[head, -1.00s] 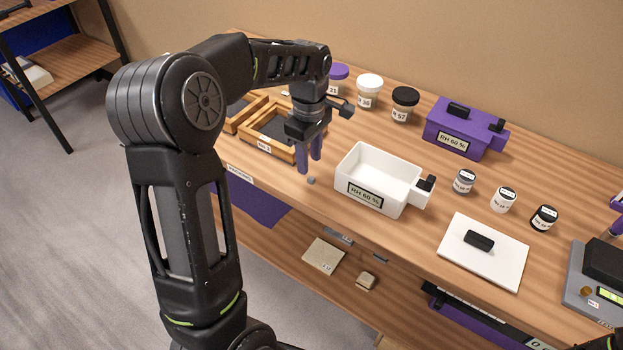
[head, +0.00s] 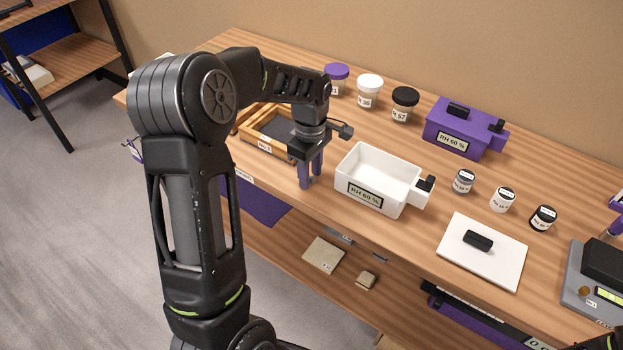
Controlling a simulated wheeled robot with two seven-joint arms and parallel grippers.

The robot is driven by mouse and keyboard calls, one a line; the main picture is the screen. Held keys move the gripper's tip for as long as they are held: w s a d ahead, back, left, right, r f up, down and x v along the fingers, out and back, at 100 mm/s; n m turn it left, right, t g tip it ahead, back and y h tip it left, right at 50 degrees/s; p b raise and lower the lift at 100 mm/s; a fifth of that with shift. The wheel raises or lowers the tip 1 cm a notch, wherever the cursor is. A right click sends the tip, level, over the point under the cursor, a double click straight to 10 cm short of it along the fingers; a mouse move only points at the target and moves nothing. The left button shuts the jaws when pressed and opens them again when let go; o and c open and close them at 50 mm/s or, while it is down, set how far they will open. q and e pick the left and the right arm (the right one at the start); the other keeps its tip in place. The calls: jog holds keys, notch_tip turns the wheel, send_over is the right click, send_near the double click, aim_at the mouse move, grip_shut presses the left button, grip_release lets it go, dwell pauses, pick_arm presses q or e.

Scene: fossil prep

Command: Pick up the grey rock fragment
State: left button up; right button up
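My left gripper (head: 311,180) has purple fingers pointing down at the front edge of the wooden bench, between the wooden tray (head: 262,143) marked "No 3" and the white box (head: 345,189) marked "RH 60 %". A small gap shows between the fingers, so it looks open, with the tips at about bench height. The grey rock fragment, a small grey lump in the earlier view, is now hidden at or behind the fingertips. I cannot tell whether the fingers touch it. My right gripper is not clearly in view.
A purple box (head: 456,133), lidded jars (head: 369,87) and small vials (head: 503,199) stand farther back and right. A white board (head: 478,267) with a black block (head: 478,240) lies to the right, near a grey device (head: 587,290). Flat pieces (head: 323,255) lie on the lower shelf.

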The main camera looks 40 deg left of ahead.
pick_arm(q)
jog(key=shift+c, duration=0.5)
grip_shut()
